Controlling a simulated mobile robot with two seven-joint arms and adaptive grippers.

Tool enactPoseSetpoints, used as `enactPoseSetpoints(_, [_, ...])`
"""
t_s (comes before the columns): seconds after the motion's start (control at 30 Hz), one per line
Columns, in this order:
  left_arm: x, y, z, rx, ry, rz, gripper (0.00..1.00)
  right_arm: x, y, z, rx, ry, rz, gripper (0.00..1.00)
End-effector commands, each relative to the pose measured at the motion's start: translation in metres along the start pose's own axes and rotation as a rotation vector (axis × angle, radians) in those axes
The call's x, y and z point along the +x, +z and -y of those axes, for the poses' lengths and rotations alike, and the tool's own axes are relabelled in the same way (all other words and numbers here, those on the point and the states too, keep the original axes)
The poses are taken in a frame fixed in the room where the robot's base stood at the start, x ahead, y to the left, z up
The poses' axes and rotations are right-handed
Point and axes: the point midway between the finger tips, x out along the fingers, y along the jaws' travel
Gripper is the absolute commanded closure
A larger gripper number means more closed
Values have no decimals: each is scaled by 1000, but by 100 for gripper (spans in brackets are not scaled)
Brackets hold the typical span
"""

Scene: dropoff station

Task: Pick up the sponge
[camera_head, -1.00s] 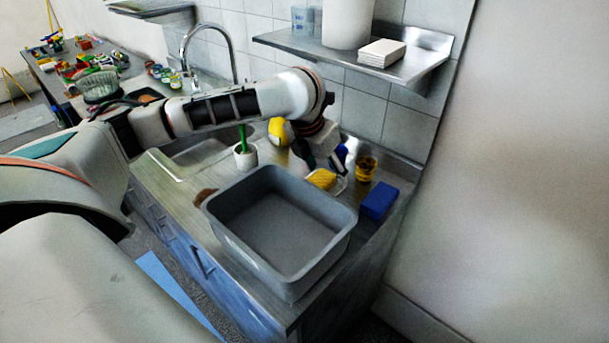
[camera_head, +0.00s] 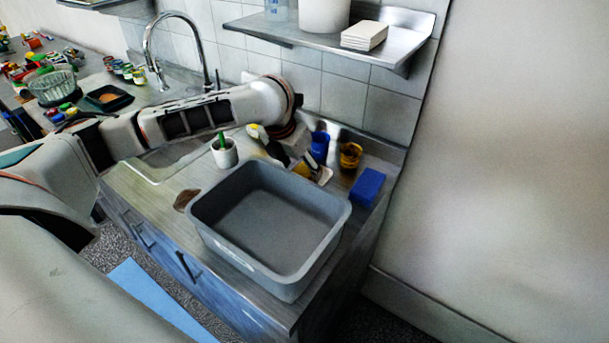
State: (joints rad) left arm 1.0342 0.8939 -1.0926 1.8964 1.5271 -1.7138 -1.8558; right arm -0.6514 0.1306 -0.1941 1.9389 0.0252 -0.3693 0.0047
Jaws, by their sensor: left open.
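A yellow sponge (camera_head: 301,171) lies in a small white dish (camera_head: 325,176) on the counter, just behind the grey tub; only part of it shows. My left arm reaches in from the left above the sink and bends down behind the tub. My left gripper (camera_head: 308,166) points down at the sponge, with its dark fingers open at or right over it. The fingers hide part of the sponge, and I cannot tell whether they touch it. My right gripper is out of view.
A grey tub (camera_head: 201,217) stands empty at the counter's front. Near the gripper are a blue container (camera_head: 319,147), a yellow-and-dark pot (camera_head: 350,156) and a blue block (camera_head: 367,187). A white cup with a green brush (camera_head: 224,154) stands left. A metal shelf (camera_head: 281,34) hangs above.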

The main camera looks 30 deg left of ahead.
Motion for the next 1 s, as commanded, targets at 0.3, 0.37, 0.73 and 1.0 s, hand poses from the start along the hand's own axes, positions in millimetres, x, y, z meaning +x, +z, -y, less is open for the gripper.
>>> enactPoseSetpoints(0.3, [24,0,0,1,0,1,40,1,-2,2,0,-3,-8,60])
enactPoseSetpoints(0.37, [23,0,0,1,0,1,40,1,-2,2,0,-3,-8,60])
enactPoseSetpoints(0.73, [23,0,0,0,1,0,73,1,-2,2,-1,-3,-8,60])
enactPoseSetpoints(1.0, [16,3,0,-1,0,2,73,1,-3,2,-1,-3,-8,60])
